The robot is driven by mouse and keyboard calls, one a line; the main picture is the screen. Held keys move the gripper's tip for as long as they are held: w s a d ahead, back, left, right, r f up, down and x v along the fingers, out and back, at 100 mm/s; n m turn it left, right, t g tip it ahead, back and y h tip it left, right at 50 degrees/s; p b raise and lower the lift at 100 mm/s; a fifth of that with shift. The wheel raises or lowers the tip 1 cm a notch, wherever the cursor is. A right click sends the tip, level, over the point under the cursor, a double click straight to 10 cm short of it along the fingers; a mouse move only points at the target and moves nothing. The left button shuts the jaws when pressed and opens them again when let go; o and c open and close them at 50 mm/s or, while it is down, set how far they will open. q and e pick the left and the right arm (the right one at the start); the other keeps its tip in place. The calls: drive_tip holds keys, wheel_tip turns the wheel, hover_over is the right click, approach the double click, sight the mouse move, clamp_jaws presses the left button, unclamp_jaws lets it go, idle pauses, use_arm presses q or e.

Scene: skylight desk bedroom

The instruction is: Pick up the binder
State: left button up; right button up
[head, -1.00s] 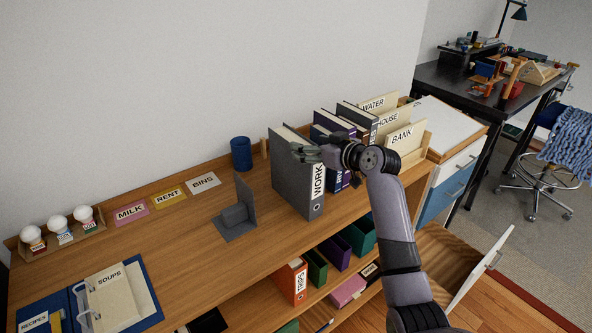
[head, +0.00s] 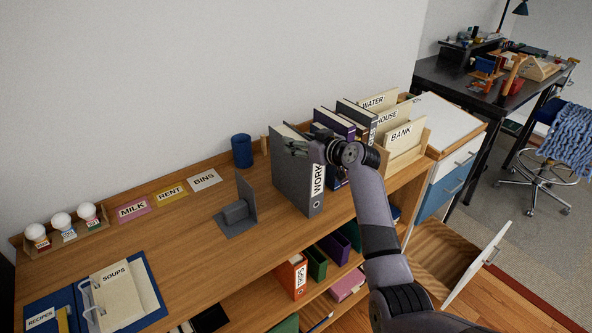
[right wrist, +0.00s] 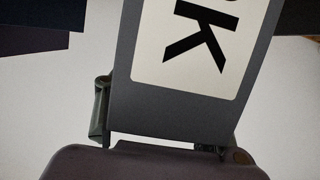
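The binder is grey with a white "WORK" label (head: 318,178) and stands upright on the wooden sideboard. My right gripper (head: 296,148) is at its upper part, reaching in from the right. In the right wrist view the binder's spine (right wrist: 180,105) fills the middle, with one finger beside its left edge and part of the other showing near its lower right corner. The fingers are spread around the binder; firm contact on both sides does not show. My left gripper is in neither view.
A grey bookend (head: 236,214) stands left of the binder. Dark purple binders (head: 335,122) and a wooden file holder with "BANK" and other folders (head: 403,150) stand close on the right. A blue cup (head: 242,152) is behind.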

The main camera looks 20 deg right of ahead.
clamp_jaws()
idle(0.4)
drive_tip(key=shift+w+r, duration=0.1)
drive_tip(key=shift+r, duration=0.1)
